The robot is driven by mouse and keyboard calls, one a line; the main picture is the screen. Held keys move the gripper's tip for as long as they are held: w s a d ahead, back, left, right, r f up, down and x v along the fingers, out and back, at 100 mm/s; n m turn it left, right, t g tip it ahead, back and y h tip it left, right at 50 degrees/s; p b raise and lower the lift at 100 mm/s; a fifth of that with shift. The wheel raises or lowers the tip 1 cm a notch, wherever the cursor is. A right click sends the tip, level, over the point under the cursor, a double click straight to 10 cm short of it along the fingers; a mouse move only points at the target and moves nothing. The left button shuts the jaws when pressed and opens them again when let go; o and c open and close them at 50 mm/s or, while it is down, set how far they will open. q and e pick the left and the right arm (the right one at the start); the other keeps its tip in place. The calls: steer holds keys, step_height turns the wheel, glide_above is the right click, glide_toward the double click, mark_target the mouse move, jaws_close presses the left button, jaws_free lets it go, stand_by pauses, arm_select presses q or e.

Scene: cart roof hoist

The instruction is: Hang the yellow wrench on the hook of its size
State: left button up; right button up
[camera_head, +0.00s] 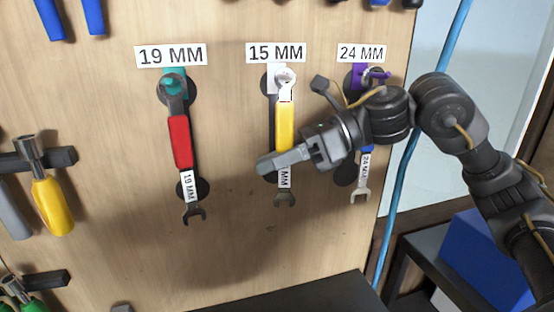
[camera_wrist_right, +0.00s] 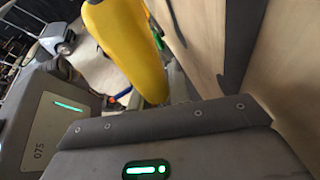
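The yellow wrench (camera_head: 285,125) hangs upright against the board under the 15 MM sign (camera_head: 276,53). Its ring end is at the white hook (camera_head: 274,78); I cannot tell whether the ring is fully over it. Its open jaw points down, and its size label is partly hidden by my right gripper (camera_head: 272,163). That gripper comes in from the right across the wrench's lower part, pointing left. Whether its fingers are closed on the wrench is not clear. The yellow handle (camera_wrist_right: 128,45) is close in the right wrist view. My left gripper is not in view.
A red wrench (camera_head: 180,140) hangs on the teal hook under the 19 MM sign (camera_head: 171,55). A blue wrench (camera_head: 361,180), partly hidden by my arm, hangs under the 24 MM sign (camera_head: 361,53). Hammers hang at left. A blue hose (camera_head: 405,160) runs along the board's right edge.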

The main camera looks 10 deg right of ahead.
steer(key=o, duration=0.5)
steer(key=shift+c, duration=0.2)
